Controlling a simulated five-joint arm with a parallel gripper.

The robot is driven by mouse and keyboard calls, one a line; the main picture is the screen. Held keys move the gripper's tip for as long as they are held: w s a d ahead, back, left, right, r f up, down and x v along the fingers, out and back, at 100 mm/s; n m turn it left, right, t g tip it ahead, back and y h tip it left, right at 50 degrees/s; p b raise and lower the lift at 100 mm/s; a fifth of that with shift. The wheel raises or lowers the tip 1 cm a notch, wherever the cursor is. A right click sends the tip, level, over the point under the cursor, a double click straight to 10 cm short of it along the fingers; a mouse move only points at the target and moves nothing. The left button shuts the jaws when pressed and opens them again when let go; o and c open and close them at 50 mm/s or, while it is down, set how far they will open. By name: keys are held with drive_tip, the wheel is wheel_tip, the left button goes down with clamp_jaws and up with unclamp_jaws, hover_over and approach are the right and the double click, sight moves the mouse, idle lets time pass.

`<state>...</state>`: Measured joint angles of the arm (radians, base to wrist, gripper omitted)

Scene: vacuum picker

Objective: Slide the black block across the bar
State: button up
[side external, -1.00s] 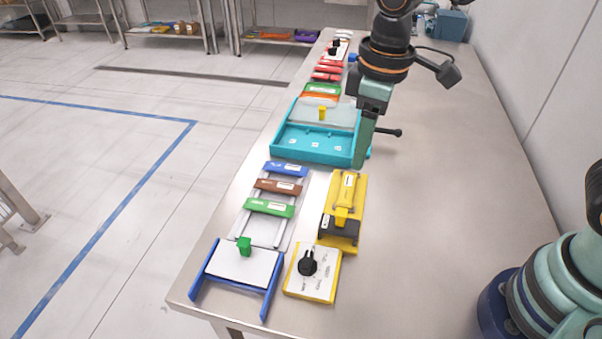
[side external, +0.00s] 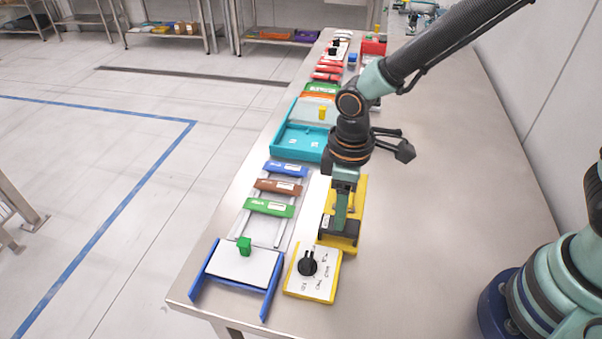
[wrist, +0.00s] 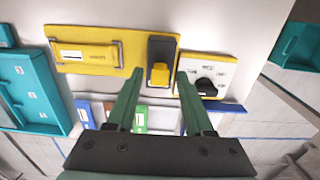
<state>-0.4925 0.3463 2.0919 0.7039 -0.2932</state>
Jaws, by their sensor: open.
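The black block (side external: 351,234) sits at the near end of a yellow base (side external: 361,190) in the side view. My gripper (side external: 341,220) is low over it and hides much of the block. In the wrist view the black block (wrist: 162,48) carries a yellow knob (wrist: 160,74) and lies right of the yellow bar (wrist: 88,54). My gripper (wrist: 158,76) is open there, one finger on each side of the knob in the picture. I cannot tell whether the fingers are down beside the knob or still above it.
A white dial panel with a black knob (side external: 307,264) stands close in front of the yellow base. Blue, brown and green sliders (side external: 268,209) lie to the left, and a teal tray (side external: 300,142) lies behind. The table's right side (side external: 450,190) is clear.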

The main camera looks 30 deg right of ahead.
drive_tip(key=shift+f, duration=0.6)
clamp_jaws()
idle(1.1)
